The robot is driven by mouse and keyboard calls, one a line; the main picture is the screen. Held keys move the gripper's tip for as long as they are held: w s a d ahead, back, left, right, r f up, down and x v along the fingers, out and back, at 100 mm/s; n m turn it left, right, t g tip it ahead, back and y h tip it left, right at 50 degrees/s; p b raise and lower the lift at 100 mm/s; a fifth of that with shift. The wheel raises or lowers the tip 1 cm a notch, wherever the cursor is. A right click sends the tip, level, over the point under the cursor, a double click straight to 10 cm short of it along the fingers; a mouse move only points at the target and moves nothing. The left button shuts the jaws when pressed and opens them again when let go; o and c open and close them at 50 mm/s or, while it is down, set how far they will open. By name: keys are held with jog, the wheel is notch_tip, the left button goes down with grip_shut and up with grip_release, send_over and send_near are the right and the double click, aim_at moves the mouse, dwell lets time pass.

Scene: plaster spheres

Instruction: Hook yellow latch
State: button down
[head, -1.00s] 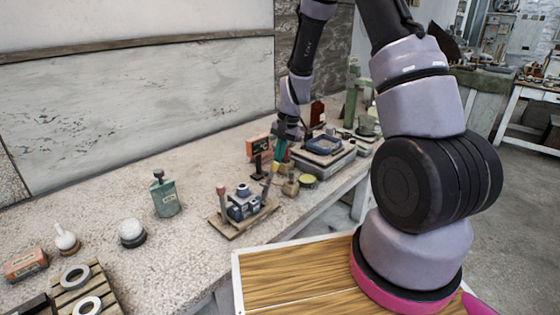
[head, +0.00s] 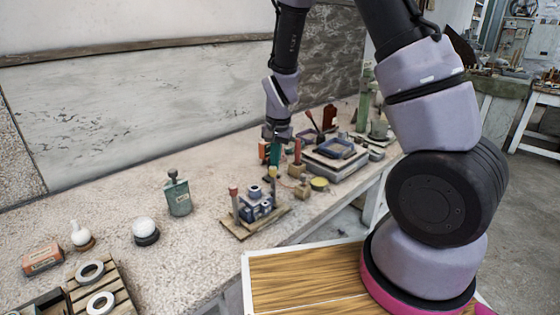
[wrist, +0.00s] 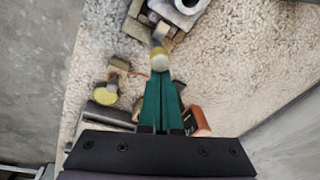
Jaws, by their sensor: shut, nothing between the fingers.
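A small blue-grey clamp device (head: 255,208) sits on a wooden base (head: 241,231) on the bench, with a red-topped post at its left. A yellow round knob (head: 272,171), which I take for the yellow latch, stands at its right side. My gripper (head: 273,164) points down with its teal fingers shut and empty, right above the knob. In the wrist view the fingertips (wrist: 160,74) meet the yellow knob (wrist: 159,60), with the grey device (wrist: 180,12) beyond it. I cannot tell whether they touch. The hook part of the latch is too small to make out.
A yellow disc (head: 319,184) and a grey box with a blue tray (head: 334,149) lie to the right. An orange-red box (wrist: 197,121) is close beside the fingers. A green bottle (head: 179,196) stands left. The bench between bottle and device is clear.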

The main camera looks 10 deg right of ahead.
jog(key=shift+s+a, duration=0.25)
jog(key=shift+a, duration=0.1)
jog(key=shift+s+a, duration=0.15)
notch_tip(320, 180, up, 11)
jog(key=s+d, duration=0.1)
dwell(0.6)
jog(key=s+d+r+t+y, duration=0.1)
jog(key=s+d+r, duration=0.25)
jog(key=r, duration=0.35)
jog(key=s+d+r+t+y, duration=0.1)
jog(key=s+d+r, duration=0.1)
jog(key=d+r, duration=0.3)
jog(key=s+d+r+n+t, duration=0.1)
jog(key=s+d+r+t, duration=0.2)
jog(key=s+r, duration=0.6)
jog(key=s+d, duration=0.1)
jog(key=s, duration=0.2)
jog(key=shift+d+r+n+h, duration=0.2)
jog(key=shift+r+n+h, duration=0.1)
jog(key=shift+n, duration=0.1)
jog(key=shift+s, duration=0.1)
